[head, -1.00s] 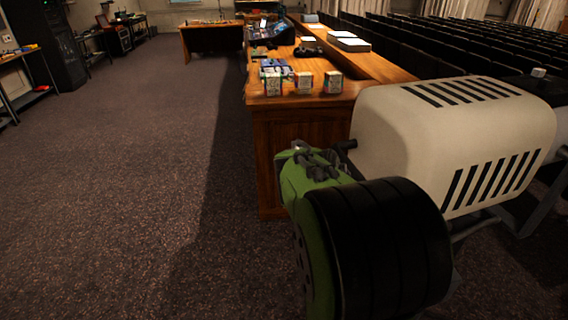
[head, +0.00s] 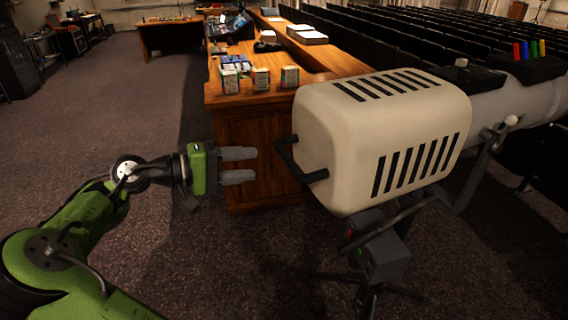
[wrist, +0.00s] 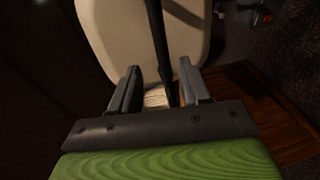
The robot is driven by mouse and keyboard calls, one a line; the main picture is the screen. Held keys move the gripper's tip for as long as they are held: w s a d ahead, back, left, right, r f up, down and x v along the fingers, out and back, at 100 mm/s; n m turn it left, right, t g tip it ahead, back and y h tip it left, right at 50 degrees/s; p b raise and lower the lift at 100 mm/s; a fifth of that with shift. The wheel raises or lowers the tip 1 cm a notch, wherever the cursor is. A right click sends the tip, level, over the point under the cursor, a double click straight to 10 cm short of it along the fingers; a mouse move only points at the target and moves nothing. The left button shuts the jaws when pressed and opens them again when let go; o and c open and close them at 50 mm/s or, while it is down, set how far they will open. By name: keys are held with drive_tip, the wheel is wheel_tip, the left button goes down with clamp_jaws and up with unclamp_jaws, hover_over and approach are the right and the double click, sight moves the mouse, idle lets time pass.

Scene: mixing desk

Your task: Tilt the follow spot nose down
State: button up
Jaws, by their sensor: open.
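The follow spot (head: 345,115) is a cream housing with black vent slots, on a stand at the right of the head view. Its black rear handle (head: 290,158) sticks out toward my gripper. My gripper (head: 256,165) is open and empty, just left of the handle, with a gap between them in the head view. In the wrist view, the follow spot's cream back (wrist: 120,35) fills the top, and the dark handle bar (wrist: 160,50) runs down toward the space between my open fingers (wrist: 157,88). I cannot tell there how far the bar is from the fingertips.
A wooden desk (head: 240,125) stands behind my gripper, with several small boxes (head: 261,78) on its near end. The grey stand (head: 385,255) with a control box is under the spot. Rows of dark seats are at the right. Carpet at the left is clear.

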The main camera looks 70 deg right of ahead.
sight(285, 161)
drive_tip(key=b+x, duration=0.1)
drive_tip(key=x, duration=1)
drive_tip(key=shift+a, duration=0.1)
clamp_jaws()
